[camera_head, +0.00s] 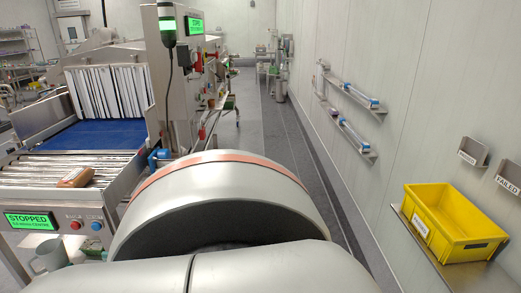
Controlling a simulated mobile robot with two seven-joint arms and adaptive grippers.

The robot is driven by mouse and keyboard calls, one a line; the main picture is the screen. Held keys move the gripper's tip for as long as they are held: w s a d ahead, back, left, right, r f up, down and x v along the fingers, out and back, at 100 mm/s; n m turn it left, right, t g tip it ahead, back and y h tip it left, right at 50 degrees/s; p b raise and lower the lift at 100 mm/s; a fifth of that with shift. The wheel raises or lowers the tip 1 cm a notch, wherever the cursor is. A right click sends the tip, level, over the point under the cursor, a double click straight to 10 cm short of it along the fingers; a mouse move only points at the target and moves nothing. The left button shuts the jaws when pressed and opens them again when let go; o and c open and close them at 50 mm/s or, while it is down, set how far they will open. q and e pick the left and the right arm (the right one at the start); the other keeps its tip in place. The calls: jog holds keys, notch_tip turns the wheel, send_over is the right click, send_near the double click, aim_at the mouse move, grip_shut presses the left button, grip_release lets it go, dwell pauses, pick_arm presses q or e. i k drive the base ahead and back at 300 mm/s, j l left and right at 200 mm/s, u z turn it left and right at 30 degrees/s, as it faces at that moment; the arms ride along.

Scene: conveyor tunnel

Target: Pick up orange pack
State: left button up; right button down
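The orange-brown pack (76,177) lies flat on the metal rollers of the conveyor (28,168), near the front edge at the left of the head view. It is small in the picture and nothing covers it. Neither of my grippers shows in this view. A large grey rounded arm link of mine with an orange band fills the lower middle and hides what is behind it.
A blue belt (105,135) leads into a tunnel with white strip curtains (108,91). A green "STOPPED" panel (30,220) is on the conveyor's front. A yellow crate (447,238) sits on a shelf at the right wall. The aisle floor (262,125) is clear.

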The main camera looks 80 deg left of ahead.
aim_at(79, 177)
jog(key=u, duration=3.9)
